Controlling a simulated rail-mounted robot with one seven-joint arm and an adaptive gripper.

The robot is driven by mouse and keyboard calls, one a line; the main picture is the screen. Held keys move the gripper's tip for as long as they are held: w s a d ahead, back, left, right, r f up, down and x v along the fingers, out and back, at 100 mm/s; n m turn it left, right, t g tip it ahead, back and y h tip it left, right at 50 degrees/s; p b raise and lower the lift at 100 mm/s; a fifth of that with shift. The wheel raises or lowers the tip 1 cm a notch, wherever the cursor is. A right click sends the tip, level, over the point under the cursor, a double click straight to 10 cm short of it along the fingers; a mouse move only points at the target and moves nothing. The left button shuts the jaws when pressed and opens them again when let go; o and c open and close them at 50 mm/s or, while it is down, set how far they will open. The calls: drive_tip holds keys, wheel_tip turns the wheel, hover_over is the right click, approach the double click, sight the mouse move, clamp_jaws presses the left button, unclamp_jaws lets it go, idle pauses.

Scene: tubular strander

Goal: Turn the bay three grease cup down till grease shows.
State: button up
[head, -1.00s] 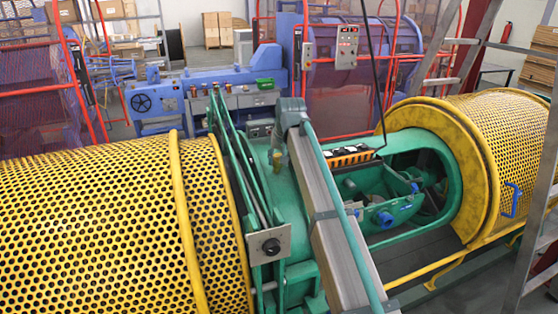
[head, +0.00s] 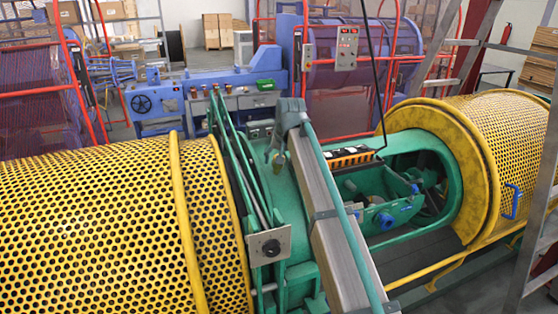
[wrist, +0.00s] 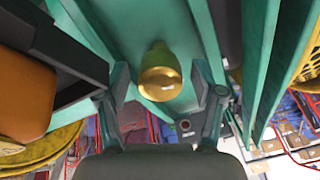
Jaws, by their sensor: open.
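The grease cup is a small brass cup (wrist: 161,78) on the green machine body, in the upper middle of the wrist view. In the head view the brass cup (head: 279,160) is small and partly covered by my gripper (head: 276,148). In the wrist view my gripper (wrist: 160,88) is open, with one finger to the left of the cup and one to the right. A gap shows between the cup and each finger. I cannot tell how far the fingertips reach along the cup. No grease is visible. No bay number is readable.
Green ribs (wrist: 208,40) stand close beside the cup. An orange block in a dark frame (wrist: 22,90) is at the wrist view's left. Perforated yellow guards (head: 90,230) flank the green body. A black-and-orange tray (head: 350,157) lies right of the cup.

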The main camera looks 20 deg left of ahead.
drive_tip(key=v, duration=1.2)
drive_tip(key=shift+w+d, duration=0.1)
